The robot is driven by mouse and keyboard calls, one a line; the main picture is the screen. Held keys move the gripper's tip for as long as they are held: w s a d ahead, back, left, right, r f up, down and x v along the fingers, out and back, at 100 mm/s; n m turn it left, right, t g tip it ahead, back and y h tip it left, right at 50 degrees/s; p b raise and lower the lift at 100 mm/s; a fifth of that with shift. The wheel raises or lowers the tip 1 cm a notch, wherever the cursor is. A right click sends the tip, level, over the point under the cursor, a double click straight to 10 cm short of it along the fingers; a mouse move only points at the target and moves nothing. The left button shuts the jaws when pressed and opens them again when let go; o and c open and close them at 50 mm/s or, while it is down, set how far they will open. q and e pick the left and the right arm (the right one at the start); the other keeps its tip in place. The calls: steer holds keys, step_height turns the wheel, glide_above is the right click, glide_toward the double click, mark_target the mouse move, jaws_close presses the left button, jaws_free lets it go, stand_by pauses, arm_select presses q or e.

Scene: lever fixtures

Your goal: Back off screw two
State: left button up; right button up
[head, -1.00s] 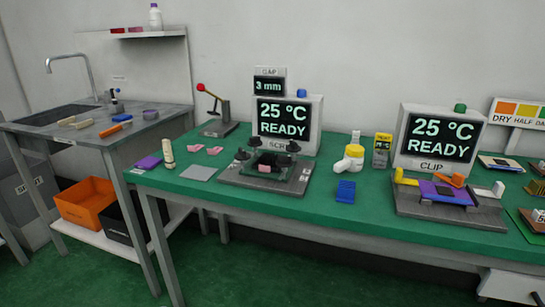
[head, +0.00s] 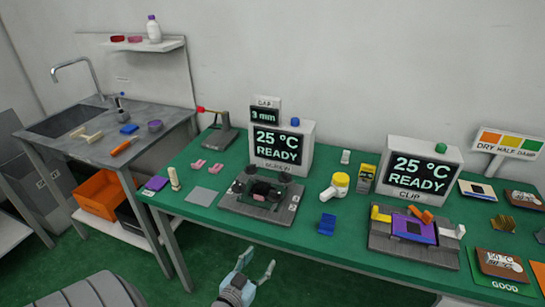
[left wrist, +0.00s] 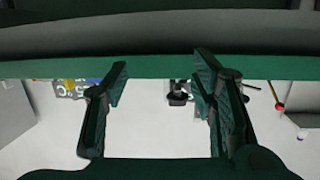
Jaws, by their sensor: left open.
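The screw fixture (head: 228,202) is a grey plate on the green table, with several dark knobs (head: 283,178) around a dark, glassy middle holding a small pink piece (head: 260,197). I cannot read which knob is number two. The screen (head: 279,144) behind it reads 25 °C READY, and a small display (head: 264,116) above reads 3 mm. My left gripper (head: 260,258) is open and empty in front of the table's front edge, below and apart from the fixture. Its spread fingers (left wrist: 160,68) show in the left wrist view. My right gripper is not in view.
A clip fixture (head: 380,240) with its own screen (head: 420,173) stands to the right. Between them are a yellow-and-white bottle (head: 338,186) and a blue block (head: 327,224). A red-knobbed lever (head: 221,135) stands behind left. The table's front edge lies between gripper and fixture.

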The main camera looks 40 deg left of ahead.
arm_select(q)
steer(key=n+t+y+p, duration=0.1)
steer(key=t+y+p, duration=0.1)
glide_toward(275, 194)
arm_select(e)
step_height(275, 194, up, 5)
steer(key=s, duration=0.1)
arm_select(q)
steer(key=b+x, duration=0.4)
steer(key=x, duration=0.4)
steer(key=shift+w+a+f, duration=0.15)
steer(key=shift+w+f, duration=0.05)
steer(key=shift+w, duration=0.05)
steer(key=shift+w+r, duration=0.15)
steer(key=shift+w, duration=0.15)
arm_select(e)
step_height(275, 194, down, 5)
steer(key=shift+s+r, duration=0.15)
arm_select(q)
steer(key=shift+r, duration=0.1)
